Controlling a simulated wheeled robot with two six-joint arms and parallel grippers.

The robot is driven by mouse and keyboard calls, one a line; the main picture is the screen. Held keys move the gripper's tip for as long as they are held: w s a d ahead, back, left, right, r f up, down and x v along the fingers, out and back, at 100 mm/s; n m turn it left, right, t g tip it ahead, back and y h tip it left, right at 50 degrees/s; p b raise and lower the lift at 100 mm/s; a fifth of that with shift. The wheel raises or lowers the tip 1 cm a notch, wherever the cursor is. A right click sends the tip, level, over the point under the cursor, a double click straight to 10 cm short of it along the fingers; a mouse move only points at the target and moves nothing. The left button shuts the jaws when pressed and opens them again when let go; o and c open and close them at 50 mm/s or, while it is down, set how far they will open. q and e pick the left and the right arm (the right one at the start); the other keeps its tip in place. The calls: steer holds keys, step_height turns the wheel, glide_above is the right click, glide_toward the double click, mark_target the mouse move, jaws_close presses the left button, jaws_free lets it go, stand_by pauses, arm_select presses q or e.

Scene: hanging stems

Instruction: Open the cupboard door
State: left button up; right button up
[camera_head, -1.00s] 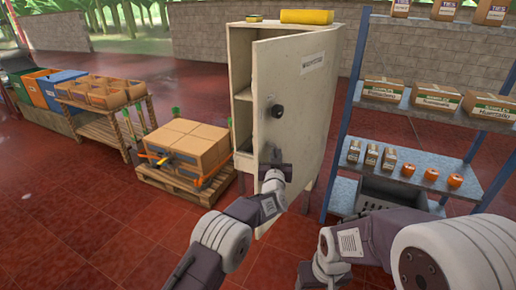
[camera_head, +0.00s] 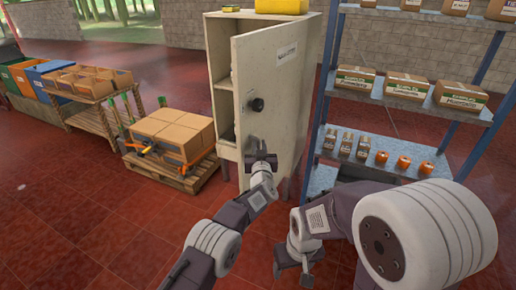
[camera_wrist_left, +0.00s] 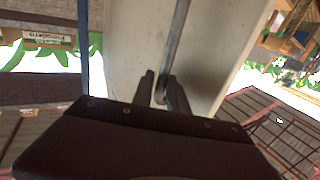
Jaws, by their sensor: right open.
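The off-white cupboard (camera_head: 222,75) stands at the centre of the head view. My left gripper (camera_head: 261,158) is at the door's lower part, below the knob. In the left wrist view, its fingers (camera_wrist_left: 163,90) are close together on either side of a narrow grey strip, seemingly the door's edge; whether they grip it is unclear. My right gripper (camera_head: 292,274) is open, low in front of the cupboard, apart from it.
A blue-framed shelf rack (camera_head: 318,110) with boxes, jars and orange items stands close on the right. A pallet (camera_head: 172,173) with cartons lies left of the cupboard, beyond it a wooden table (camera_head: 85,118) and coloured bins (camera_head: 50,75). The red floor at front left is clear.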

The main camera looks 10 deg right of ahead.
arm_select(q)
steer(key=shift+o, duration=0.7)
steer(key=shift+w+d+f, duration=0.1)
steer(key=shift+d+f, duration=0.05)
steer(key=shift+d, duration=0.05)
steer(key=shift+a, duration=0.1)
steer(key=s+a+b, duration=0.1)
steer(key=s+b, duration=0.2)
steer(key=s, duration=0.6)
steer(key=shift+a+b, duration=0.3)
steer(key=shift+b, duration=0.1)
